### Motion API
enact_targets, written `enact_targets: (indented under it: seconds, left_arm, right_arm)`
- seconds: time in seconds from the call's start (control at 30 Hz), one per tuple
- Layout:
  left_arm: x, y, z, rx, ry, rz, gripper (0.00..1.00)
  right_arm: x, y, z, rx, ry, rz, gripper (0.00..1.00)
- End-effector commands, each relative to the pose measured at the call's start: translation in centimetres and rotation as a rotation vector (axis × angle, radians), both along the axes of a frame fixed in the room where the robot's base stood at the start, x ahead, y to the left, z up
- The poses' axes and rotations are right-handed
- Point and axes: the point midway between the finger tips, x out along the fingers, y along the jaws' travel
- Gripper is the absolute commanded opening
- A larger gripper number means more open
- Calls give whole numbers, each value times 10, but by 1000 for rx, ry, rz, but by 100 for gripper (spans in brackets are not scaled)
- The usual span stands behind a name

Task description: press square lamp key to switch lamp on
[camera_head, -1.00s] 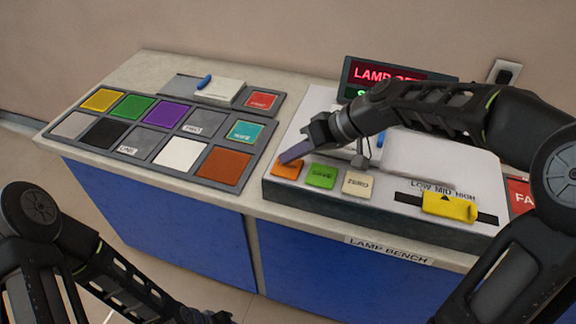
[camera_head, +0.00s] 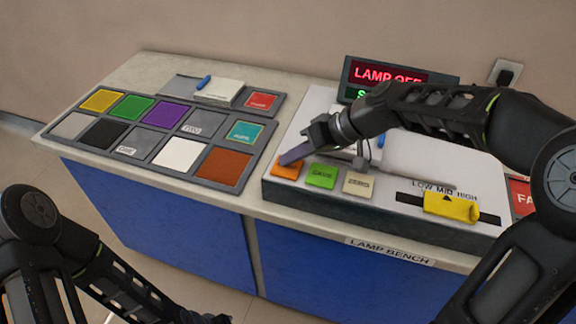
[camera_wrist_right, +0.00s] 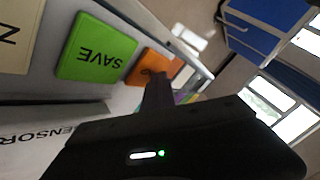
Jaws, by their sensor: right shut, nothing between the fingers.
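A square orange key (camera_head: 287,170) sits at the left end of the front row on the sloped panel; its label is not readable. It also shows partly in the right wrist view (camera_wrist_right: 150,64), behind the dark finger. My right gripper (camera_head: 290,157) is shut and empty, its fingertips at the orange key's back edge in the picture. I cannot tell whether they touch it. A display (camera_head: 388,76) at the back reads LAMP OFF in red; its lower green line is mostly hidden by my right arm. My left gripper (camera_head: 210,318) is at the bottom edge, its fingers unclear.
A green SAVE key (camera_head: 321,176) and a cream ZERO key (camera_head: 359,184) are right of the orange key. A yellow slider (camera_head: 450,207) sits further right, near a partly hidden red FA-lettered sign (camera_head: 521,196). A grey board with several coloured squares (camera_head: 228,181) fills the bench's left.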

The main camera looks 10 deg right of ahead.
Motion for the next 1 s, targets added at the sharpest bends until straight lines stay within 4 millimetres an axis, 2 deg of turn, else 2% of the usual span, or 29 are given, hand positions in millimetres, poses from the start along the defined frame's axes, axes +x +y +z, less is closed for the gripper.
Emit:
enact_targets:
  seconds: [0.37, 0.73, 1.0]
  left_arm:
    - [0, 0, -2, 0, 0, 0, 36]
    - [0, 0, 7, 0, 0, 0, 36]
    - [0, 0, 7, 0, 0, 0, 36]
  right_arm:
    - [0, 0, -2, 0, 1, 1, 0]
    - [0, 0, 15, 0, 0, 0, 0]
    - [0, 0, 16, 0, 0, 0, 0]
